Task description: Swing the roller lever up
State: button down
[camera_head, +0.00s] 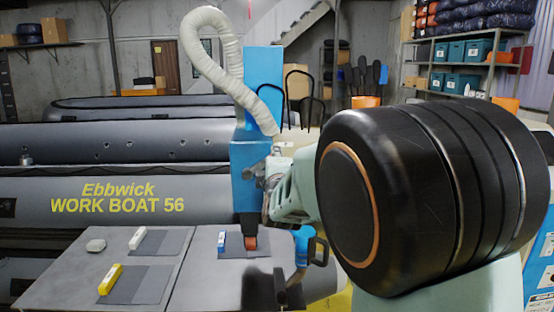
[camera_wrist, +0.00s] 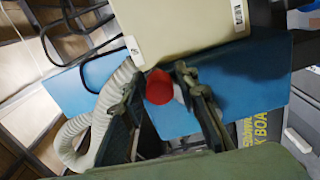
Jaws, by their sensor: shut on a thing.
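The press is a blue upright machine (camera_head: 264,62), with a small reddish-brown roller (camera_head: 250,242) low at its foot, by the table top. In the wrist view a round red knob (camera_wrist: 158,88), which looks like the lever's end, sits between the two dark fingers of my gripper (camera_wrist: 161,82). The gripper is shut on it. In the head view my gripper (camera_head: 268,182) is at the front of the blue machine. The lever's shaft and the knob are hidden there by my wrist and arm.
A grey work table (camera_head: 140,262) holds dark fabric patches and small white and yellow blocks. A pale corrugated hose (camera_head: 212,58) arches above the machine. A grey inflatable boat (camera_head: 90,202) lies behind. Shelves with teal bins (camera_head: 463,52) stand at the back right.

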jog(key=shift+a+r, duration=0.3)
jog(key=shift+r, duration=0.25)
jog(key=c, duration=1.8)
grip_release()
jog(key=shift+o, duration=0.6)
jog(key=shift+f+n, duration=0.1)
jog(key=shift+n, duration=0.2)
jog(key=shift+f, duration=0.1)
jog(key=s, duration=0.7)
jog(key=shift+s, duration=0.3)
jog(key=shift+a, duration=0.1)
